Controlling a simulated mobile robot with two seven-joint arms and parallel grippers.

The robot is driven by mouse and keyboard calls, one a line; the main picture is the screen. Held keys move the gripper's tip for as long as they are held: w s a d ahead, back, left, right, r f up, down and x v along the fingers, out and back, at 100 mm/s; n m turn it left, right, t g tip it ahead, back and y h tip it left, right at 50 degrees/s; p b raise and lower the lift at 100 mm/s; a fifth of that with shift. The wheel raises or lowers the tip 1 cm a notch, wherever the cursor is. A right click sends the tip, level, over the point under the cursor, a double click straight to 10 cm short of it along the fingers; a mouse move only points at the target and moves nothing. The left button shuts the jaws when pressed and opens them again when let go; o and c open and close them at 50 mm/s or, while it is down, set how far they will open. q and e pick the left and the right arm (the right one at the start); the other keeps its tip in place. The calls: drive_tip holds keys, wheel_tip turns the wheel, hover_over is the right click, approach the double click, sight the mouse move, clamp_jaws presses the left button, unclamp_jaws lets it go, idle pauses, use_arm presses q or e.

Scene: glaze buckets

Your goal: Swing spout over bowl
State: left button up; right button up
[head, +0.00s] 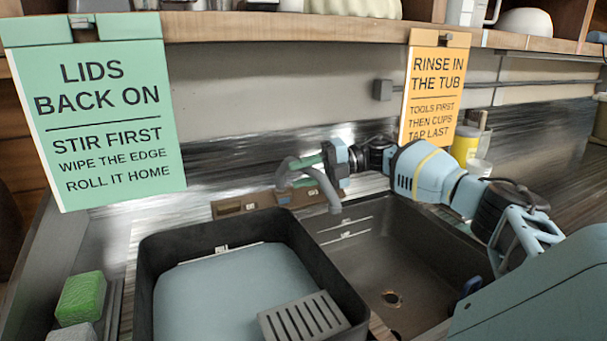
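The grey tap spout (322,183) curves up from its base behind the sink. Its outlet end hangs near the back left corner of the bare sink bowl (400,255). My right gripper (324,163) reaches in from the right above the bowl's back edge. Its fingers are at the spout, close to the curved part, but I cannot tell whether they touch it. My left gripper is not in view.
A black tub (160,255) with blue-grey contents stands left of the bowl, with a grey slotted block (303,318) at its front right. A green sponge (82,297) lies at the far left. Green (98,120) and orange (432,90) signs hang from the shelf. A yellow container (465,145) stands behind my arm.

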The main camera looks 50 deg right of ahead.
drive_tip(key=shift+o, duration=0.6)
